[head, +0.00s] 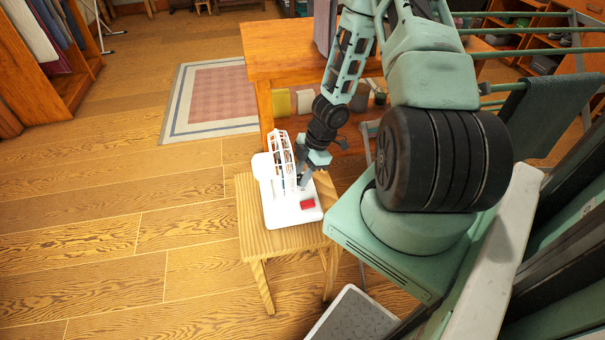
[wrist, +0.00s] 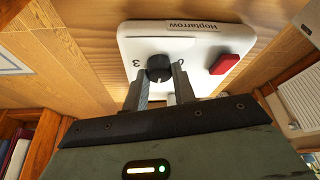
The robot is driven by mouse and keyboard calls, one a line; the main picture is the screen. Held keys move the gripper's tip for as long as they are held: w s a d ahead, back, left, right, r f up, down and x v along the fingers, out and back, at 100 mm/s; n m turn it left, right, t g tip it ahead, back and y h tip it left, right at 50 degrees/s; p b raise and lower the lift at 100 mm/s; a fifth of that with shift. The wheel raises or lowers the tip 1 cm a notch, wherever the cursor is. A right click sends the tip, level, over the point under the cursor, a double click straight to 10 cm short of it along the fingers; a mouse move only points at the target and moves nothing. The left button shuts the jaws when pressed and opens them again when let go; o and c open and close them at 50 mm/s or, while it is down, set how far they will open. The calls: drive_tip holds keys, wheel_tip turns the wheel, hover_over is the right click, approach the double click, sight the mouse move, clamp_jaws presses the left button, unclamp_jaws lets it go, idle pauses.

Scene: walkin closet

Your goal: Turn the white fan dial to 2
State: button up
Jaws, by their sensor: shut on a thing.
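The white fan (head: 279,190) stands on a small wooden stool, its round white grille upright on a flat base. In the wrist view the fan base (wrist: 195,42) shows a black round dial (wrist: 159,68), a label reading "Hoptarrow" and a red block-like part (wrist: 224,64). In the head view my gripper (head: 304,184) is beside the grille, and the dial is hidden.
A patterned rug (head: 213,100) lies at the back left. The floor left of the stool is clear. A light grey box-like object (head: 353,317) is at the bottom.

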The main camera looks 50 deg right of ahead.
drive_tip(key=shift+f+m+b, duration=0.35)
drive_tip(key=shift+m+b, duration=0.15)
drive_tip(key=shift+b, duration=0.75)
drive_tip(key=m+t+b, duration=0.1)
drive_tip(key=b, duration=0.3)
drive_tip(key=shift+s+m+h, duration=0.1)
drive_tip(key=shift+m+h, duration=0.2)
drive_tip(key=shift+m+b, duration=0.4)
drive_tip(key=shift+b, duration=0.15)
drive_tip(key=shift+a+r+m+t+b, duration=0.1)
drive_tip(key=shift+r+m+t+b, duration=0.2)
drive_tip(key=shift+m+b, duration=0.35)
drive_tip(key=o, duration=1)
